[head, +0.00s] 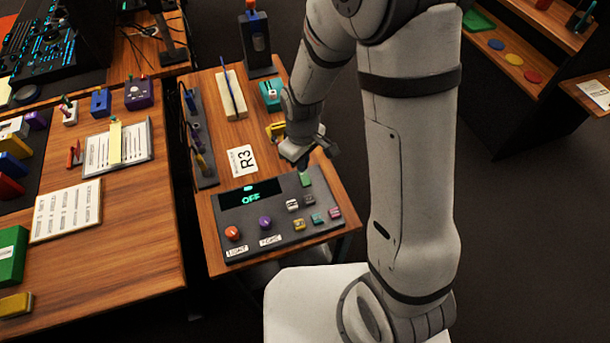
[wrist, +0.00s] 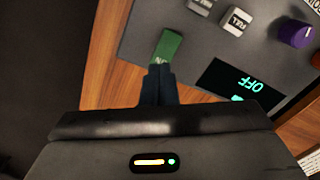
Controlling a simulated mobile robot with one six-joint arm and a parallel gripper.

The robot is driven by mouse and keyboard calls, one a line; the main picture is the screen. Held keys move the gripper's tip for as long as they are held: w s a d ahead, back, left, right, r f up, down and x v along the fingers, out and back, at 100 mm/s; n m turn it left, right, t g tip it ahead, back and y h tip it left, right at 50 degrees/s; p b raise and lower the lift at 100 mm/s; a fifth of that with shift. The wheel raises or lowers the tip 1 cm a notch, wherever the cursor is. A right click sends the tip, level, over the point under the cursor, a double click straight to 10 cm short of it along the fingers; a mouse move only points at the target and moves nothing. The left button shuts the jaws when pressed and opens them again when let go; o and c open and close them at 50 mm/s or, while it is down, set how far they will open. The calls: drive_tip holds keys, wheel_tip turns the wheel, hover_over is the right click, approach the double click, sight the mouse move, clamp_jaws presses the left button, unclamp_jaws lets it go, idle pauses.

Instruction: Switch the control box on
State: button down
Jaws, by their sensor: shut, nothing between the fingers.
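The grey control box (head: 288,229) sits on the wooden table. Its dark display (head: 250,194) reads OFF in green letters, and it also shows in the wrist view (wrist: 226,98). A green button or switch (head: 306,180) is at the box's upper right corner; in the wrist view it (wrist: 170,46) lies just beyond my fingertips. My gripper (head: 328,152) is shut and empty, close to the green switch. In the wrist view my fingers (wrist: 160,70) overlap the switch's near edge; I cannot tell whether they touch it.
An orange knob (head: 232,233), a purple knob (head: 265,223) and several small keys (head: 299,225) are on the box. An R3 card (head: 242,160) lies behind it. A yellow object (head: 275,130) and a teal block (head: 270,95) stand near my wrist. A cluttered desk (head: 120,240) is at left.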

drive_tip(key=shift+f+b, duration=0.8)
drive_tip(key=shift+f, duration=0.2)
idle(0.3)
drive_tip(key=shift+r, duration=0.15)
drive_tip(key=shift+r+p, duration=2.5)
drive_tip(key=shift+r, duration=0.9)
drive_tip(key=shift+r, duration=0.15)
drive_tip(key=s+d+r+m+t, duration=0.1)
drive_tip(key=s+d+r+m, duration=0.3)
drive_tip(key=r, duration=0.5)
drive_tip(key=s+d+r+m+t, duration=0.1)
drive_tip(key=s+d+r+m, duration=0.4)
drive_tip(key=s+d+r, duration=0.3)
wheel_tip(320, 180, up, 2)
drive_tip(key=shift+s+d+r+t, duration=0.1)
drive_tip(key=shift+s+d+t, duration=0.2)
drive_tip(key=shift+t, duration=0.1)
